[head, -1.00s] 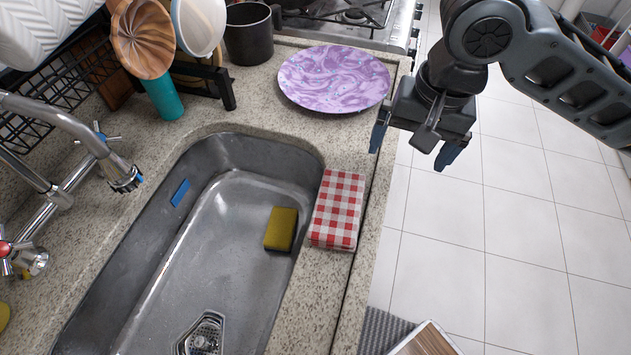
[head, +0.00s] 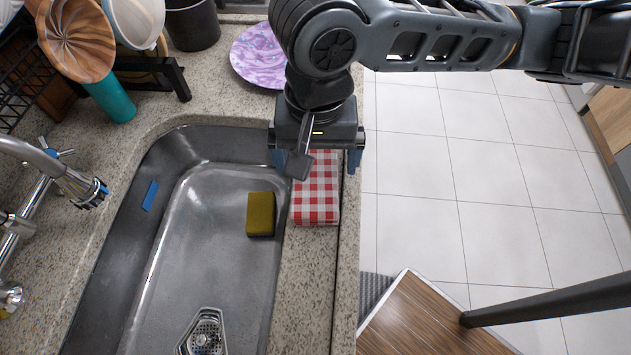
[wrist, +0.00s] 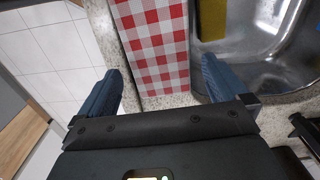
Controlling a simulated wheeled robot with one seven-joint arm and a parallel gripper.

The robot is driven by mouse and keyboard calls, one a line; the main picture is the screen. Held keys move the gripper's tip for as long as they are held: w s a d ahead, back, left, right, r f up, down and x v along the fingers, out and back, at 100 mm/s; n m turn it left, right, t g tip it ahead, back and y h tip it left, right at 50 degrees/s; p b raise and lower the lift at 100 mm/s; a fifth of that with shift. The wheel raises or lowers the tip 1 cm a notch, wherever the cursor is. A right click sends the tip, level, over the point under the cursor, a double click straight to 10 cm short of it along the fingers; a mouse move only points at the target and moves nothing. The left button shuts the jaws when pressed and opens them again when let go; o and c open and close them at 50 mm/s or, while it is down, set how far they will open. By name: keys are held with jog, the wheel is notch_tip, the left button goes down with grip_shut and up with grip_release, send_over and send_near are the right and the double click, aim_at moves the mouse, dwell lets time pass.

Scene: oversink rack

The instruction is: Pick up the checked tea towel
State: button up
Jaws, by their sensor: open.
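The checked tea towel (head: 316,190) is red and white, folded into a thick block. It lies on the narrow counter strip at the right edge of the sink; its far end is hidden behind my gripper in the head view. My gripper (head: 318,165) is open and empty, above the towel's far end, with one finger toward each long side. In the wrist view the towel (wrist: 155,45) extends away between the lines of the blue fingers of my gripper (wrist: 165,90). I cannot tell the exact height between the fingertips and the towel.
The steel sink (head: 215,255) is left of the towel, with a yellow-green sponge (head: 260,214) close beside it. A purple plate (head: 258,55) lies behind my gripper. A tap (head: 75,185) and dish rack stand at the left. Open floor (head: 440,190) lies right of the counter edge.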

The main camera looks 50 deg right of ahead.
jog(key=shift+f, duration=0.6)
jog(key=shift+c, duration=0.5)
jog(key=c, duration=1)
jog(key=shift+r, duration=0.15)
